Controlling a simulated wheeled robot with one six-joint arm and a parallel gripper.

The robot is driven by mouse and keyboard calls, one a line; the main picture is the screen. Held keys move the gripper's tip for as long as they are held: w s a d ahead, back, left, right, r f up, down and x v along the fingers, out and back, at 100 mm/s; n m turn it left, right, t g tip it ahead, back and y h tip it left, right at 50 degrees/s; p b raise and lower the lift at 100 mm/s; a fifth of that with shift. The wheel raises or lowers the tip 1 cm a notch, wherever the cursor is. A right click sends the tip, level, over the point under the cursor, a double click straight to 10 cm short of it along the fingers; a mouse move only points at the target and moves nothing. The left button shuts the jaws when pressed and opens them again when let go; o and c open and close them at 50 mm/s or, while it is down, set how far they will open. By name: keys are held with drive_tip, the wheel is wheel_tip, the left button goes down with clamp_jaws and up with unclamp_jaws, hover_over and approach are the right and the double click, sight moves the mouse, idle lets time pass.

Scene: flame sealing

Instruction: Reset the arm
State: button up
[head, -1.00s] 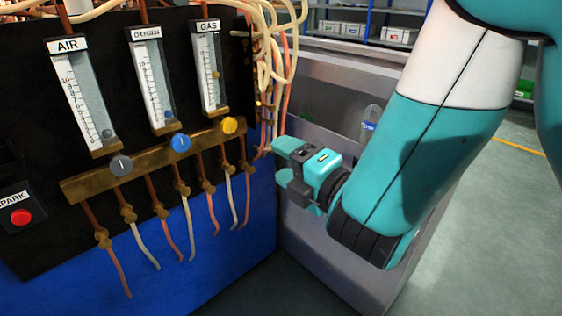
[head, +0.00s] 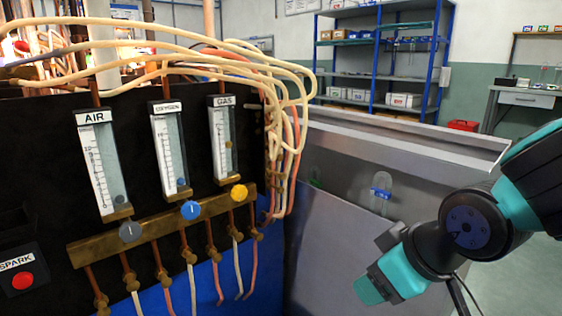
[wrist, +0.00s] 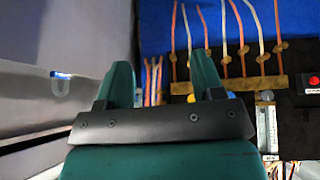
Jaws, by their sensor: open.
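My gripper (head: 384,282) is at the lower right of the head view, in front of the grey metal cabinet and to the right of the gas panel. In the wrist view my gripper (wrist: 162,82) shows two teal fingers spread apart, with nothing between them. The panel carries a grey knob (head: 131,231), a blue knob (head: 190,209) and a yellow knob (head: 238,192) under the AIR, OXYGEN and GAS flowmeters. My gripper is apart from all of them. In the wrist view the panel appears upside down at the right.
A red SPARK button (head: 22,281) is at the panel's left. Loose cream hoses (head: 290,85) hang over the panel's right edge. The grey cabinet (head: 340,215) stands close beside my arm. Blue shelving (head: 375,60) and a desk (head: 525,98) stand farther back.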

drive_tip(key=s+r+g, duration=0.4)
drive_tip(key=s+g, duration=0.1)
drive_tip(key=s, duration=0.7)
wheel_tip(320, 180, up, 32)
drive_tip(key=p, duration=3.2)
drive_tip(key=shift+d+r+m+y, duration=0.2)
drive_tip(key=shift+m+y, duration=0.1)
drive_tip(key=shift+y, duration=0.1)
drive_tip(key=shift+a, duration=0.1)
drive_tip(key=shift+c, duration=0.2)
